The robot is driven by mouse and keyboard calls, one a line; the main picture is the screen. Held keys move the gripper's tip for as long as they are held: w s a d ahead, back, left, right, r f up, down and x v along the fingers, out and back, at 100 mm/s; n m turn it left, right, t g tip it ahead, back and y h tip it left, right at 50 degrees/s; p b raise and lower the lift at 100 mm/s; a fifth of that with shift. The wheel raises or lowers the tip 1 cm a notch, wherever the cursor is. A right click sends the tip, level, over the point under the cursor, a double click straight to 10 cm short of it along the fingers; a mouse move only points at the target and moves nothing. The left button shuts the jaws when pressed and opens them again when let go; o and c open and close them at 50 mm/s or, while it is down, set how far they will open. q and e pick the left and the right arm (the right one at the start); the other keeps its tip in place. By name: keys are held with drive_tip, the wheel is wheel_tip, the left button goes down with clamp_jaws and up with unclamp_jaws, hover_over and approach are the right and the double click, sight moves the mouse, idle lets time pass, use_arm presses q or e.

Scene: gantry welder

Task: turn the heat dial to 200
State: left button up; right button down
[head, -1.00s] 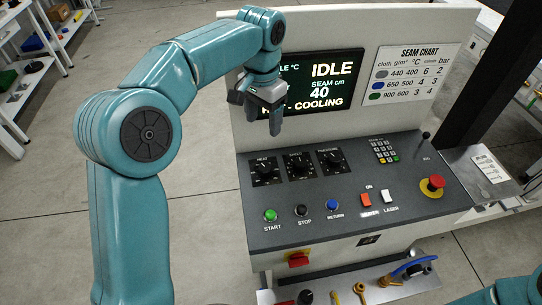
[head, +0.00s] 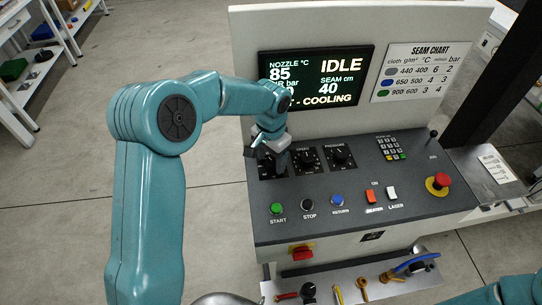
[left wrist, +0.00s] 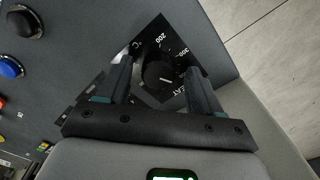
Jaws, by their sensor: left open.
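The heat dial (left wrist: 157,74) is a round black knob on a dark square plate with white scale marks, including 200. A pale pointer line shows on the knob, but I cannot tell its exact setting. My left gripper (left wrist: 159,70) is open, one finger on each side of the knob; contact is unclear. In the head view my left gripper (head: 273,157) is over the heat dial's place at the left end of the dial row and hides most of it. The screen (head: 315,78) reads nozzle 85 °C, IDLE and COOLING. My right gripper is out of view.
The speed dial (head: 306,158) and pressure dial (head: 339,155) stand close to the right of the left gripper. Below are the green start (head: 277,208), black stop (head: 308,204) and blue return (head: 337,201) buttons. A red emergency button (head: 441,181) is at right.

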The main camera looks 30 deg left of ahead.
use_arm(q)
drive_tip(key=shift+d, duration=0.15)
drive_tip(key=c, duration=1.1)
drive_tip(key=shift+o, duration=0.2)
drive_tip(key=shift+f, duration=0.1)
